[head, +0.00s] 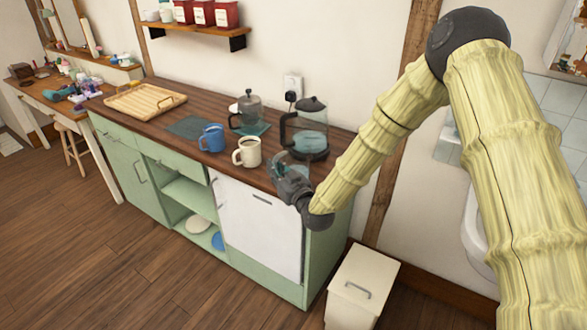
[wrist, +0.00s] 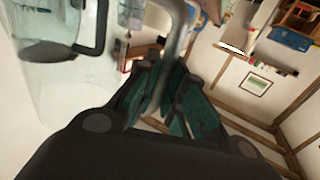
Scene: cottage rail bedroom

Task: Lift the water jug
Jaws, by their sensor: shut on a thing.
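The water jug is clear glass. In the head view the jug (head: 296,168) shows faintly at the front right of the counter, partly hidden by my gripper (head: 283,178). In the wrist view the clear jug body (wrist: 50,95) fills the left side, with its grey handle (wrist: 178,45) running down between the fingers. My gripper (wrist: 165,95) is shut on that handle, its dark green pads on both sides. I cannot tell whether the jug's base touches the counter.
A glass kettle (head: 308,133) stands just behind the jug. A cream mug (head: 247,153), a blue mug (head: 211,139) and a french press (head: 246,117) stand to the left on the wooden counter (head: 104,102). A tray (head: 145,100) lies further left. A white bin (head: 361,287) stands on the floor.

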